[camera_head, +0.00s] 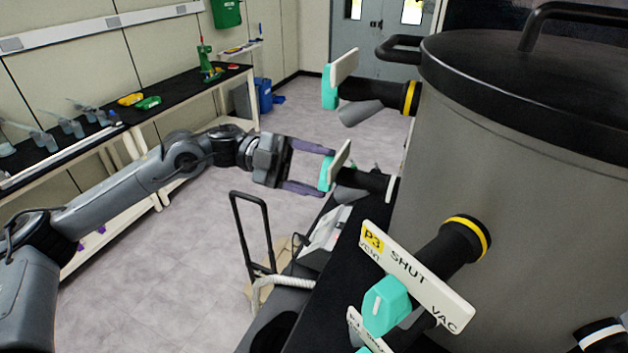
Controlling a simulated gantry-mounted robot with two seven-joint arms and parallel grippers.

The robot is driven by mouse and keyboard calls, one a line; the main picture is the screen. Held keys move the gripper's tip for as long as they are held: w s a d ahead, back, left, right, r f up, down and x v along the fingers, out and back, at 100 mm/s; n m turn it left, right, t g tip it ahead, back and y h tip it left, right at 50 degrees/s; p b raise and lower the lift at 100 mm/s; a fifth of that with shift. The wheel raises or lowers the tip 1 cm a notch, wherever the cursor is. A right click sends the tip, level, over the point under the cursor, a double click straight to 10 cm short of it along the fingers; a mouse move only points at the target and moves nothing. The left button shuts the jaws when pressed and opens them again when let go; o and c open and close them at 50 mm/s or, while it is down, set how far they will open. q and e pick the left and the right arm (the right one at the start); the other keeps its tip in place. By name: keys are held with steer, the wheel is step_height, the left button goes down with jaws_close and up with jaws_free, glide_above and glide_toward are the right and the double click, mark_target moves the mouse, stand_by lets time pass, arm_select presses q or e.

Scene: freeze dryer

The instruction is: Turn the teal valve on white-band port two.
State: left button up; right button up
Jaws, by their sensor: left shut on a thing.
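A teal valve (325,174) with a white plate (341,163) sits on a black port (362,181) with a white band (392,188), on the left side of the grey drum. My left gripper (327,171) reaches it from the left, its two purple fingers shut on the teal valve, one above and one below. The plate's lettering cannot be read from here. My right gripper is not in view.
A teal valve (330,88) on a yellow-band port is above and behind. A nearer teal valve (386,304), labelled P3, is on another yellow-band port. The grey drum (500,180) fills the right. A black hand-cart frame (252,235) stands below my arm. Benches line the left wall.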

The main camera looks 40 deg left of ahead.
arm_select(q)
steer(key=m+b, duration=0.1)
steer(key=m, duration=0.2)
steer(key=shift+f+b, duration=0.2)
steer(key=shift+b, duration=0.2)
steer(key=shift+m+b, duration=0.45)
steer(key=shift+m, duration=1.05)
steer(key=o, duration=1.1)
steer(key=shift+c, duration=0.2)
